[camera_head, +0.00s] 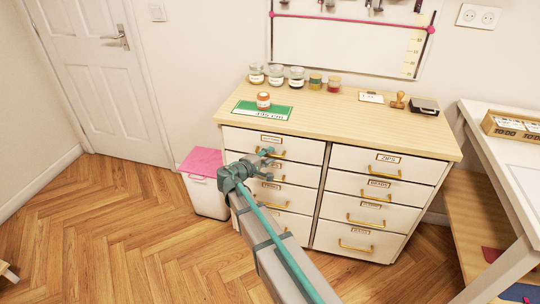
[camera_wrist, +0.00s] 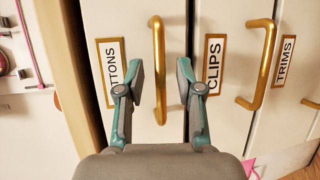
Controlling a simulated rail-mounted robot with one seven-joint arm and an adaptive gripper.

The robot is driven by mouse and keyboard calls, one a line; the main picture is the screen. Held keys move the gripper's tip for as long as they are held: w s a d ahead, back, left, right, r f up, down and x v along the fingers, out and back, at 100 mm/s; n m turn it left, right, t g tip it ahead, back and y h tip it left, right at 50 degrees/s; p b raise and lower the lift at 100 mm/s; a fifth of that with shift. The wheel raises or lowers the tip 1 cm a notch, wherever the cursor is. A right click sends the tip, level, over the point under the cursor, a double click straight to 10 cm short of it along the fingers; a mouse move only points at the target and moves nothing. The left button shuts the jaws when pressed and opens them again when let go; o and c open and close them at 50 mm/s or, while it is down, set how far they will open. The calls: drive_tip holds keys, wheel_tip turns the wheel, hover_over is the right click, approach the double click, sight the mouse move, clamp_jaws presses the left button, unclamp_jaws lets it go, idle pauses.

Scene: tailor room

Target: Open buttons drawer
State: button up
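The buttons drawer (camera_head: 238,138) is the top left one in the white cabinet and looks shut. In the wrist view its "BUTTONS" label (camera_wrist: 110,72) is partly hidden by my left finger. Its brass bar handle (camera_wrist: 158,70) stands between my two fingers. My gripper (camera_wrist: 160,75) is open, with one finger on each side of the handle and a gap to it on both sides. I cannot tell how deep the fingertips reach. In the head view my gripper (camera_head: 268,160) is at the drawer's front and partly covers the handle.
The clips drawer (camera_wrist: 225,50) is directly below, with its own handle (camera_wrist: 262,55). Jars (camera_head: 297,76), a green mat (camera_head: 262,111) and a stamp (camera_head: 398,101) are on the wooden top. A white bin (camera_head: 208,197) stands left of the cabinet. The floor in front is clear.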

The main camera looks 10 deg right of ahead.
drive_tip(key=shift+w+d+f, duration=0.15)
drive_tip(key=shift+w+d, duration=0.15)
drive_tip(key=shift+d, duration=0.15)
clamp_jaws()
